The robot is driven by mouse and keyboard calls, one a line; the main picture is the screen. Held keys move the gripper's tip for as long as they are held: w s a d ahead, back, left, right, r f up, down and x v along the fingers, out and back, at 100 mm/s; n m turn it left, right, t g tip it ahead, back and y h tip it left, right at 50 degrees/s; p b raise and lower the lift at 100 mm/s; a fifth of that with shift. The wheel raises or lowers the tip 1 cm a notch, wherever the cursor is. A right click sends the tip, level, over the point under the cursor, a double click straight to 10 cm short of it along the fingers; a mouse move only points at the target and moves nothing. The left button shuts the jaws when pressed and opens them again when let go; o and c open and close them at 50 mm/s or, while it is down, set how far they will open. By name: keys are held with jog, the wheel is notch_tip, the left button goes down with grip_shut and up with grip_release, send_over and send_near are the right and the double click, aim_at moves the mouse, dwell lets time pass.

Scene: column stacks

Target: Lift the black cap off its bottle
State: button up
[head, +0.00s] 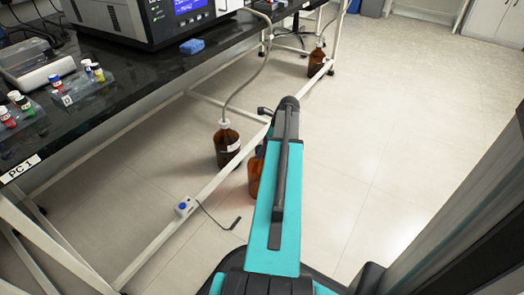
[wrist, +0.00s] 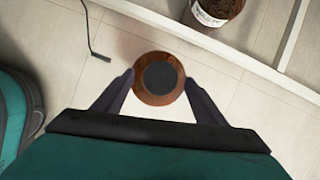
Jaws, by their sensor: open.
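The black cap (wrist: 161,77) tops a brown bottle (wrist: 158,58), seen from above in the wrist view. The bottle appears upright on the floor. In the head view only a sliver of this brown bottle (head: 254,177) shows, and my arm hides its cap. My gripper (wrist: 159,82) is open, with one finger on each side of the bottle's top in the picture. I see clear gaps between the fingers and the cap. The height between the fingertips and the cap cannot be told.
Another brown bottle (head: 227,146) with a tube stands nearby by the white table frame (head: 180,208). A third brown bottle (head: 317,62) stands farther back. A black cable (head: 218,217) lies on the floor. The floor (head: 390,150) to the right is clear.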

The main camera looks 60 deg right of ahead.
aim_at(259, 148)
dwell(0.3)
jog(key=c, duration=1.1)
jog(key=shift+r, duration=0.1)
jog(key=shift+r+p, duration=0.85)
jog(key=shift+r, duration=0.2)
jog(key=shift+r+p, duration=0.6)
jog(key=shift+r, duration=0.25)
jog(key=s+d+r+p, duration=0.1)
jog(key=s+d+p, duration=0.4)
jog(key=s+d, duration=0.4)
jog(key=s, duration=0.4)
jog(key=shift+d, duration=0.2)
